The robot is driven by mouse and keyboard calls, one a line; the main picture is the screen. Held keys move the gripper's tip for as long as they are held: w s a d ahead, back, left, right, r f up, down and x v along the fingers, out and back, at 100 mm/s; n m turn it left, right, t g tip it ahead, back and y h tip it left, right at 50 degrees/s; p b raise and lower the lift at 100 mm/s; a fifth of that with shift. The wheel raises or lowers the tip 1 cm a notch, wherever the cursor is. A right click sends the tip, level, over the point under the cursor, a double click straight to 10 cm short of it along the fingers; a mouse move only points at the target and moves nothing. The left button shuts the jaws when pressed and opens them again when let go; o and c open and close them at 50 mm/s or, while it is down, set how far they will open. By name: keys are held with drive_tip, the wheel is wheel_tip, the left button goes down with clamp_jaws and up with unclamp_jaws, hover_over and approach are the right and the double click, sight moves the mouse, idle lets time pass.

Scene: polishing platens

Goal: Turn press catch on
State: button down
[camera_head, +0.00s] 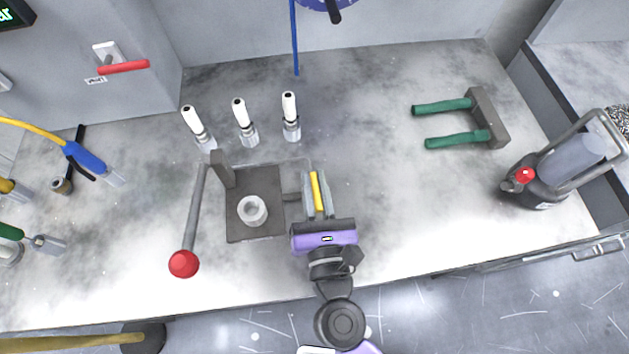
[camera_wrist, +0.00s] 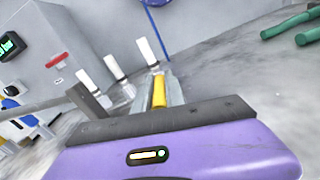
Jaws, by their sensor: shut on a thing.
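The press has a dark grey square base (camera_head: 262,232) with a white ring-shaped cup (camera_head: 252,210) on it. A long grey lever (camera_head: 193,225) with a red ball knob (camera_head: 184,264) is at its left. A yellow handle (camera_head: 319,192), which looks like the press catch, is at the right side of the base, by a short dark stub. My gripper (camera_head: 317,186) is shut on the yellow handle, with one finger on each side. In the wrist view the yellow handle (camera_wrist: 159,92) shows between the fingers; its lower end is hidden by my gripper.
Three white-topped metal pieces (camera_head: 245,122) stand behind the press. A green-handled tool (camera_head: 480,118) lies at the back right, and a dark bottle with a red button (camera_head: 540,185) is at the right. A red wall handle (camera_head: 124,67) is at the back left.

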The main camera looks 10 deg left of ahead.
drive_tip(key=shift+f, duration=0.1)
idle(0.3)
drive_tip(key=c, duration=1.4)
unclamp_jaws()
drive_tip(key=b+v, duration=0.2)
drive_tip(key=v, duration=0.4)
drive_tip(key=shift+s, duration=0.35)
drive_tip(key=shift+s+d, duration=0.2)
drive_tip(key=shift+s, duration=0.35)
